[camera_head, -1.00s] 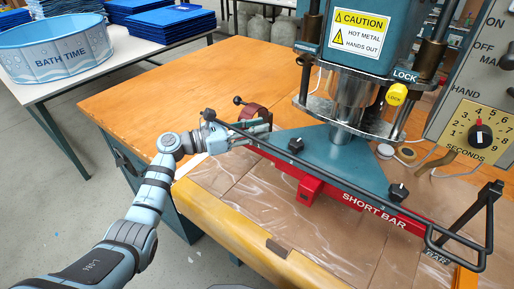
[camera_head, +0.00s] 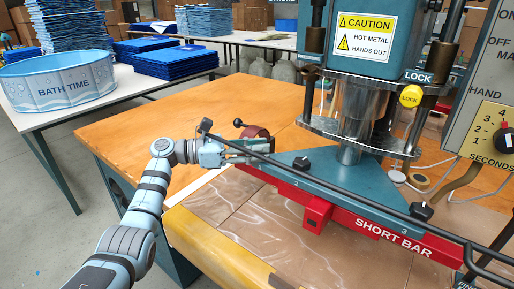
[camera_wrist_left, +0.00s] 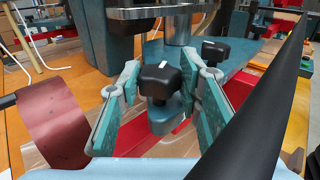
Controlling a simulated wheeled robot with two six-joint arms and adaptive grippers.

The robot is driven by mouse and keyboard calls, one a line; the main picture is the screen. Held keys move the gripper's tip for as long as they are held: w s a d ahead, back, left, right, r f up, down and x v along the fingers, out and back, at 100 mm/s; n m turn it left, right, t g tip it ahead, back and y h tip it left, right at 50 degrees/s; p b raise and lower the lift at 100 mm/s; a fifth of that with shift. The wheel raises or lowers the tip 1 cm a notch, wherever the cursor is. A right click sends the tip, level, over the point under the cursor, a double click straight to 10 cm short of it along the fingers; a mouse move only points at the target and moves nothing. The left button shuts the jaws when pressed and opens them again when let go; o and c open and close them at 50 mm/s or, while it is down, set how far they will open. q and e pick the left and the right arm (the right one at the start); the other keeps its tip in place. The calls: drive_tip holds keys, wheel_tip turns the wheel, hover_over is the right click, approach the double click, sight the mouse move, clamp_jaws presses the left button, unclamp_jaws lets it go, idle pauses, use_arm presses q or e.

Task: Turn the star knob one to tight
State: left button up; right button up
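My left gripper (camera_head: 262,148) is at the left end of the teal plate (camera_head: 335,180) and red short bar (camera_head: 345,225) in the head view. In the left wrist view its fingers (camera_wrist_left: 160,75) stand open on either side of a black star knob (camera_wrist_left: 160,82), with a narrow gap at each side. That knob has a white mark on top and sits on a teal block. A second black knob (camera_wrist_left: 215,50) is farther back. In the head view two black knobs show on the plate, a middle one (camera_head: 301,163) and a right one (camera_head: 421,211). My right gripper is out of view.
A long black rod (camera_head: 350,190) runs along the front of the plate and crosses close beside my left gripper. The press head (camera_head: 365,35) stands over the plate. A dark red round part (camera_head: 256,133) is behind the gripper. The orange table (camera_head: 130,125) is clear at left.

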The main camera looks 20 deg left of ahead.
use_arm(q)
drive_tip(key=shift+o, duration=1.3)
drive_tip(key=v, duration=1.2)
drive_tip(key=shift+d, duration=0.1)
